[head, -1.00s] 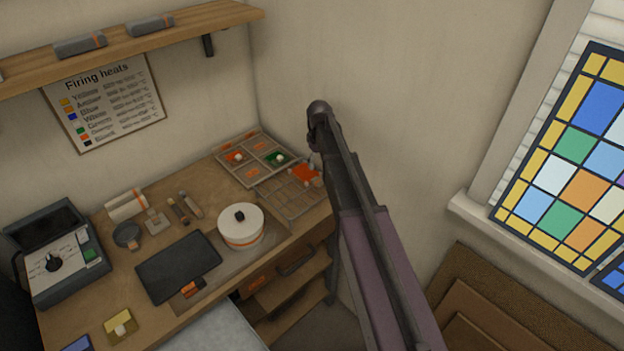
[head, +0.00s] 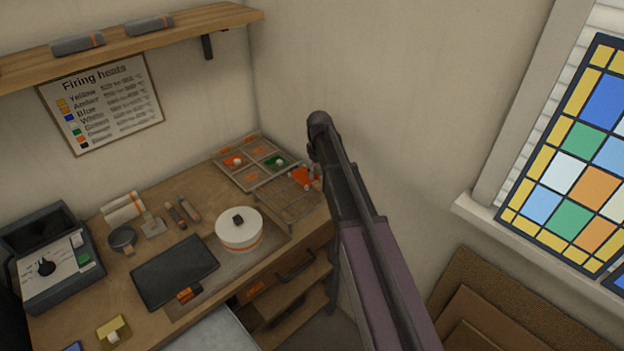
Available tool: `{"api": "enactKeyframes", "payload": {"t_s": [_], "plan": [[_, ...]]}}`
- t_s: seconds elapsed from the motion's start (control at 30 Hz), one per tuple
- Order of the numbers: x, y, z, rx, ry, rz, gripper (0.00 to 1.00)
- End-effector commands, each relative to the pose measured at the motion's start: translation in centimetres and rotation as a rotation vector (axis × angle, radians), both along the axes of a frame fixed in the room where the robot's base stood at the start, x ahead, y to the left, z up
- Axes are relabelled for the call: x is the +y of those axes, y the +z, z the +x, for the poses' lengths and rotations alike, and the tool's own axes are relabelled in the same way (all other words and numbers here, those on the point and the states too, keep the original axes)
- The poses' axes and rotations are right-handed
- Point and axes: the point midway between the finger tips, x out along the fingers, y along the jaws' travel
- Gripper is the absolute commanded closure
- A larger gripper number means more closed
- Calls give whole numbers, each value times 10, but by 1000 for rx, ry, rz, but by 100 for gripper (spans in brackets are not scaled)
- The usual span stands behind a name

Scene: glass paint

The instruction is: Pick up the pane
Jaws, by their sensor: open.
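A small orange-red pane (head: 301,177) is at the far right of the bench, over the back of a wire rack (head: 284,212). Whether it rests on the rack is hard to tell. My gripper (head: 315,174) is right beside it, mostly hidden behind my own dark arm; only small light parts show, and its jaws are open. Contact with the pane cannot be seen. A divided tray (head: 222,176) behind the rack holds an orange pane (head: 235,161) and a green pane (head: 276,161), each with a pale knob. A yellow pane (head: 114,332) with a knob lies at the front left.
A white round pot (head: 239,228) and a dark slab (head: 175,272) stand on the bench (head: 80,300). A control box (head: 58,262) is at the left. Open drawers (head: 292,290) project below the bench. A wall shelf (head: 180,32) hangs above; a stained-glass window (head: 575,185) is right.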

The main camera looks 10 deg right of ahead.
Motion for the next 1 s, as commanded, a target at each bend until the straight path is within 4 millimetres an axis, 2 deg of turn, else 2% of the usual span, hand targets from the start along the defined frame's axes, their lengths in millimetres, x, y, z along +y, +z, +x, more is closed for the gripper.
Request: {"api": "enactKeyframes", "payload": {"t_s": [0.6, 1.0], "plan": [[2, -45, -3, 0, -1, 0, 23], [1, -50, -3, 0, -1, 0, 23]]}}
